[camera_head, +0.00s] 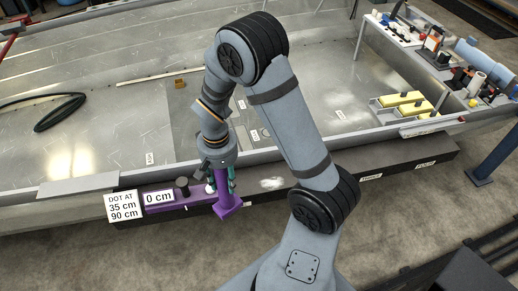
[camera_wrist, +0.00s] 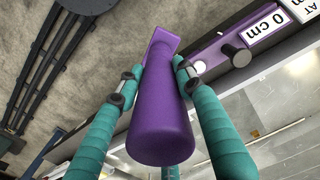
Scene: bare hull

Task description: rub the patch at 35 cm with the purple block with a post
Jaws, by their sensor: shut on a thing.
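The purple block with a post (camera_head: 229,209) hangs in my gripper (camera_head: 222,180), post up and flat base down, near the front edge of the dark beam. In the wrist view the purple post (camera_wrist: 162,125) sits between the teal fingers of my gripper (camera_wrist: 155,85), which are shut on it. The block's base shows beyond the post. I cannot tell whether the base touches anything. A whitish patch (camera_head: 271,183) lies on the dark beam to the right of the block. A white dot (camera_head: 210,188) shows just left of my gripper.
A purple strip (camera_head: 163,206) with a "0 cm" label (camera_head: 159,197) and a dark knob (camera_head: 182,187) lies left of the block. A sign (camera_head: 123,206) reads "DOT AT 35 cm 90 cm". The dark beam (camera_head: 400,163) runs right. Yellow blocks (camera_head: 401,99) stand inside the hull.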

